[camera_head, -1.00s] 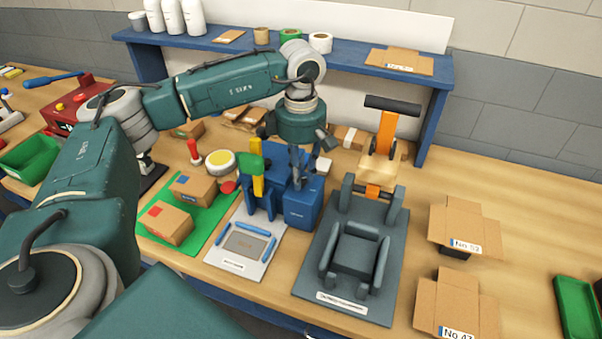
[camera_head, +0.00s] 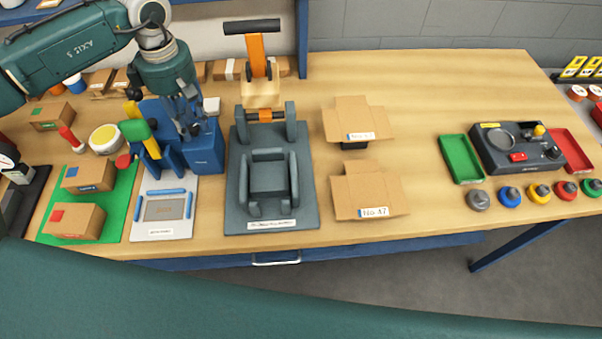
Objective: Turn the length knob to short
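I cannot tell for sure which part is the length knob. A blue machine (camera_head: 207,150) stands left of centre, with a green-topped yellow lever (camera_head: 137,131) at its left side. My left gripper (camera_head: 187,130) points down at the top of this machine, and its fingers overlap the blue body. Whether it touches, and whether its fingers are open or shut, is unclear. A dark control box (camera_head: 500,165) at the right carries a round dial, a yellow knob (camera_head: 539,130) and a red button (camera_head: 518,157). My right gripper is not in view.
A grey press (camera_head: 302,190) with an orange lever stands right of the blue machine. A green mat (camera_head: 117,205) with two cartons is at the left. Green (camera_head: 460,160) and red trays flank the control box, with several coloured knobs in front.

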